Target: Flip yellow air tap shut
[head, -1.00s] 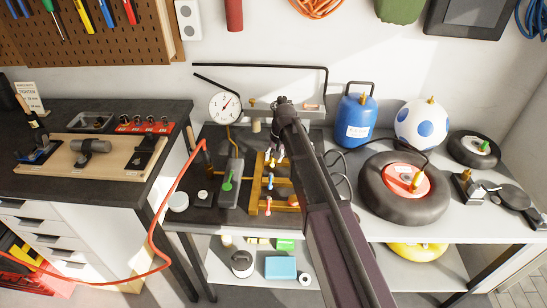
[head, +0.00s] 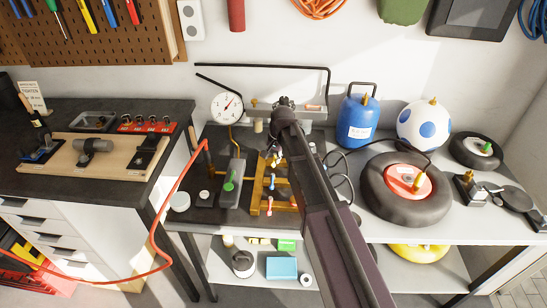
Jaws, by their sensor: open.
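A tan tap rack (head: 256,190) stands on the dark mat in the middle of the bench. It carries several small coloured taps. The yellow tap (head: 273,160) is near its top, partly hidden by my gripper, and its lever angle is too small to tell. My gripper (head: 277,154) is open and points down at the yellow tap's end of the rack. Whether it touches the tap cannot be told. My forearm covers the rack's right side.
A grey block with a green lever (head: 229,184) stands left of the rack. A round gauge (head: 227,106) is behind it. A blue tank (head: 359,120), a ball (head: 423,126) and a black tyre (head: 377,195) stand right. A red hose (head: 160,215) hangs left.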

